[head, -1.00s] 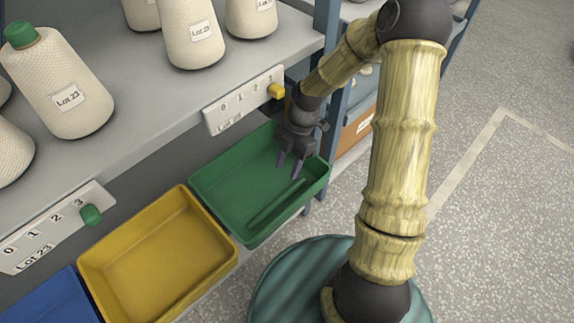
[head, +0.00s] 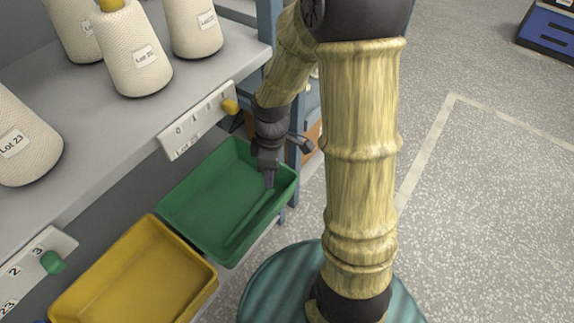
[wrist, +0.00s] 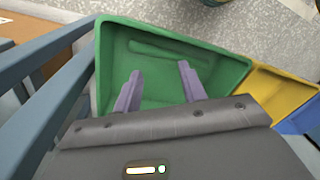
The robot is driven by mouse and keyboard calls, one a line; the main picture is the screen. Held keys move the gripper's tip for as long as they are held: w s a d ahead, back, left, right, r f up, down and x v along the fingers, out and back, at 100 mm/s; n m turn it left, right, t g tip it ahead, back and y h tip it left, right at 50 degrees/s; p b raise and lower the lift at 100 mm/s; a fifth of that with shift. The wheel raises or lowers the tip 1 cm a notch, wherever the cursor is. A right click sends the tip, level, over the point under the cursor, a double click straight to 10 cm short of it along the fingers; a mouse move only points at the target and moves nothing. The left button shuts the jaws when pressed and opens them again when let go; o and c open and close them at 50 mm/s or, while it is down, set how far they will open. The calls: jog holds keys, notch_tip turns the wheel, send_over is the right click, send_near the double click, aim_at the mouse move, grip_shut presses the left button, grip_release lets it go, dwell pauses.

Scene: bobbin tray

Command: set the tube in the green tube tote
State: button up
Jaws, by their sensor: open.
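The green tote (head: 205,203) stands below the shelf, right of the yellow tote. A long green shape that looks like the tube (head: 247,222) lies on its floor along the right-hand wall, nearly the same colour as the tote. In the wrist view the tube (wrist: 160,50) lies beyond my fingertips, near the tote's far wall. My gripper (head: 269,181) is over the far right part of the green tote, pointing down. In the wrist view my gripper (wrist: 160,70) has its two purple fingers apart with nothing between them.
A yellow tote (head: 140,275) adjoins the green one. The shelf (head: 95,130) above holds several cream bobbins (head: 135,55), with number strips (head: 195,122) on its front edge. A blue-grey post (head: 268,30) stands close to my arm. Open floor lies to the right.

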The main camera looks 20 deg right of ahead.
jog(key=s+d+r+m+t+h, duration=0.1)
jog(key=s+r+m, duration=0.4)
jog(key=m, duration=0.7)
jog(key=shift+d+r+m+t, duration=0.4)
jog(key=shift+d+r+t, duration=0.4)
jog(key=shift+t, duration=0.4)
jog(key=shift+c, duration=0.5)
jog(key=shift+w+f, duration=0.1)
